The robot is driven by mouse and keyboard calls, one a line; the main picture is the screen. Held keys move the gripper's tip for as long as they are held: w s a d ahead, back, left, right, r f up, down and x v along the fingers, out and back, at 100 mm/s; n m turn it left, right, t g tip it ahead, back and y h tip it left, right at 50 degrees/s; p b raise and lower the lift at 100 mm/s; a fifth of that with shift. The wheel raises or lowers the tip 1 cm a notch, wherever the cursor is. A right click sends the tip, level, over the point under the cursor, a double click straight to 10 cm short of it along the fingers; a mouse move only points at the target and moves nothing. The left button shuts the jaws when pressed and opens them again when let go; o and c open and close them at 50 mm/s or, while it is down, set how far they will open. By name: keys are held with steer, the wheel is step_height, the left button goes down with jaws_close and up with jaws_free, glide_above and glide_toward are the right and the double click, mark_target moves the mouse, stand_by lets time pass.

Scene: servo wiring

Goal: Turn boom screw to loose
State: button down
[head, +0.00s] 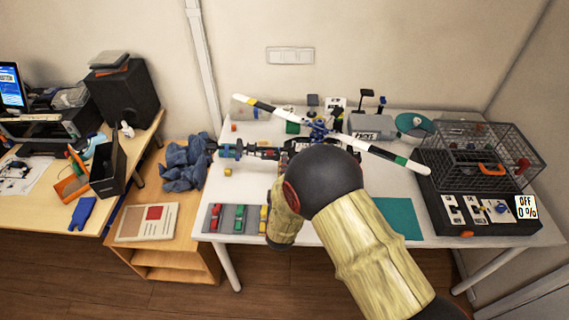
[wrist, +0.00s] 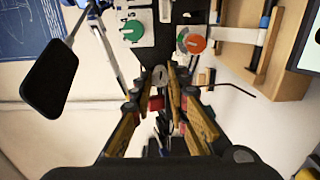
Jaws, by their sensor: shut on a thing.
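The boom (head: 262,105) is a long rod with white, black, yellow and green bands. It slants across the white table from upper left to lower right in the head view. A blue clamp (head: 318,129) sits near its middle. In the wrist view, my gripper (wrist: 161,82) has its two wood-coloured fingers closed around a small grey round head with a slot (wrist: 159,74), which looks like the boom screw. Its exact contact with the fingertips is hard to make out.
A wire cage (head: 480,150) and a black panel with switches stand at the right of the table. A grey tray (head: 230,219) with coloured pieces lies at the front left. The wrist view shows a green knob (wrist: 132,31) and an orange knob (wrist: 196,44).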

steer(key=shift+f, duration=0.1)
stand_by(0.3)
steer(key=c, duration=1.7)
jaws_free()
steer(key=s, duration=1.2)
steer(key=shift+a, duration=0.25)
